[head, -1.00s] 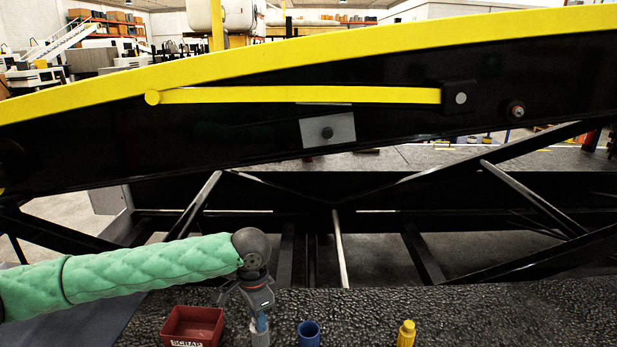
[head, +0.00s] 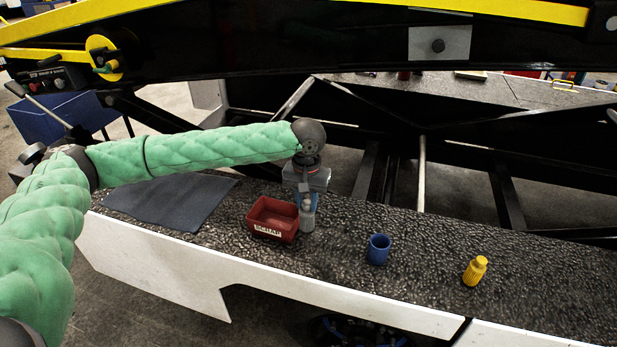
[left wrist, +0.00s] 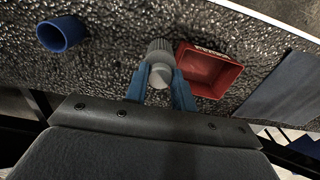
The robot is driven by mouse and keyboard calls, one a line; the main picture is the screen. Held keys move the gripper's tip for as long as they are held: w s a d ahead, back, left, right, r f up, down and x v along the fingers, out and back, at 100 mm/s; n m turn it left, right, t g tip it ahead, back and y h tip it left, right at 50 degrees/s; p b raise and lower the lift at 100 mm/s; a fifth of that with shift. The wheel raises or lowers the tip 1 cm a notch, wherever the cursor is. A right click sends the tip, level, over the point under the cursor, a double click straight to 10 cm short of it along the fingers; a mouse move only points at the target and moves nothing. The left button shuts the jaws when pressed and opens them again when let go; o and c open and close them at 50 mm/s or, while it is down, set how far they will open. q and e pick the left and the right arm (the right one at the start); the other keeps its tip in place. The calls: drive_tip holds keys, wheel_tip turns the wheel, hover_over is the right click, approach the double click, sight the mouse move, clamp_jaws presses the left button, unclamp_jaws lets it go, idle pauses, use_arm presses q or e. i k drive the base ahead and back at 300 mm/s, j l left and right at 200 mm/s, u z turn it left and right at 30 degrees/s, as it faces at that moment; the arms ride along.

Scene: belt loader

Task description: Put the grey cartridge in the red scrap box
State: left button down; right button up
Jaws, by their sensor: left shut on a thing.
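The grey cartridge (head: 307,217) is upright just right of the red scrap box (head: 274,219) on the dark textured bench top. My left gripper (head: 306,200) comes from above and is shut on the cartridge. In the left wrist view the cartridge (left wrist: 160,62) sits between the blue fingers of the gripper (left wrist: 160,84), with the scrap box (left wrist: 212,72) close beside it on the right. The box looks empty. I cannot tell whether the cartridge touches the bench. My right gripper is not in view.
A dark grey mat (head: 170,202) lies left of the box. Black belt-loader framework runs behind the bench. The bench's white front edge (head: 150,262) is nearest.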

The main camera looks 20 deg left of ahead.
sight(275, 220)
drive_tip(key=j+z, duration=0.2)
drive_tip(key=j, duration=0.25)
drive_tip(key=j+z, duration=0.2)
drive_tip(key=j, duration=0.25)
drive_tip(key=k+j+z, duration=0.15)
drive_tip(key=j, duration=0.3)
drive_tip(key=j+z, duration=0.2)
drive_tip(key=j, duration=0.25)
drive_tip(key=k+j+z, duration=0.2)
drive_tip(key=j, duration=0.25)
drive_tip(key=j+z, duration=0.2)
drive_tip(key=j, duration=0.2)
drive_tip(key=k, duration=0.05)
